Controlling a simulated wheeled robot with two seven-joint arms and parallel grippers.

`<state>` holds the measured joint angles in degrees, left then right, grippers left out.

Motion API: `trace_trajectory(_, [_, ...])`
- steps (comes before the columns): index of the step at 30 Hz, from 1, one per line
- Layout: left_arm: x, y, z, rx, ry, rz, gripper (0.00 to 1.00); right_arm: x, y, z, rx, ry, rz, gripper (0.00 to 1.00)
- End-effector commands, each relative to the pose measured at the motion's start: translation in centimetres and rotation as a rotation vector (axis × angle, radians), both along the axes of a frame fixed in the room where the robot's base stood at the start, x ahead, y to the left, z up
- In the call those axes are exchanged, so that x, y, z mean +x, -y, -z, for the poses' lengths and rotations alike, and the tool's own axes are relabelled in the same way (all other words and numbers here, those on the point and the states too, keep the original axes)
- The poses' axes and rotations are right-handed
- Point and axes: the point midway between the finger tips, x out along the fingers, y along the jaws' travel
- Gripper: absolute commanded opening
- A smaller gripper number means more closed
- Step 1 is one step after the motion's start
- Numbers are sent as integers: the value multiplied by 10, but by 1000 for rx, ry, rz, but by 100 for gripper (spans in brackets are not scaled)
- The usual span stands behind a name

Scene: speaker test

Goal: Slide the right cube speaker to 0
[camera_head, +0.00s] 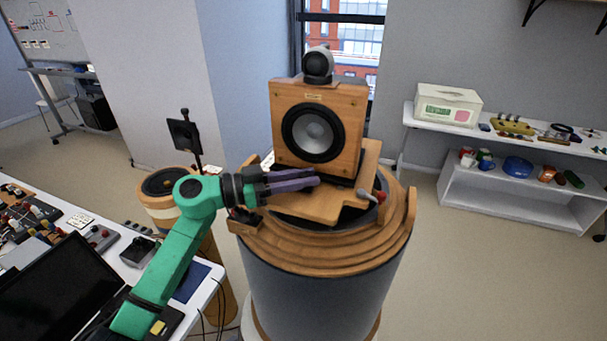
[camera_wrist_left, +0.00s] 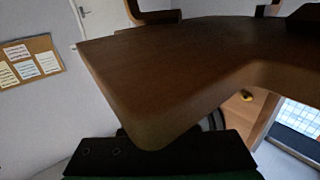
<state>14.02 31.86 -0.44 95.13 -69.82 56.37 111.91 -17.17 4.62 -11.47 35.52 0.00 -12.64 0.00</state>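A wooden cube speaker (camera_head: 346,97) with a dark round cone stands on a wooden board (camera_head: 324,209) atop a large drum with a ringed wooden top (camera_head: 320,258). A grey-black ball-shaped unit (camera_head: 318,64) sits on the cube. My left gripper (camera_head: 314,180), with purple fingers, is at the cube's lower front, above the board. The fingers look close together, but their gap and any contact are unclear. The left wrist view shows a dark wooden piece (camera_wrist_left: 185,65) very near the camera, covering the fingertips. My right gripper is in neither view.
A small lever with a red knob (camera_head: 381,196) is at the board's right. A smaller wooden drum (camera_head: 157,200) stands left, beside a cluttered white table (camera_head: 205,285). A white shelf (camera_head: 520,190) with small items stands right. Floor between drum and shelf is clear.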

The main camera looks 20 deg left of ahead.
Motion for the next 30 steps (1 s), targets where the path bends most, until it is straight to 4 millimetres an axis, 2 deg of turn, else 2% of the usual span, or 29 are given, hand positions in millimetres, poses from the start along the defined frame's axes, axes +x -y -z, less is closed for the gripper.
trace_trajectory(17, [-1,-2,2,1,-2,0,38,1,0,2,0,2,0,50])
trace_trajectory(23, [-16,-25,6,5,-3,-1,38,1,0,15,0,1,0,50])
trace_trajectory(30, [-48,-75,9,6,-5,-1,38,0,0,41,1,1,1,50])
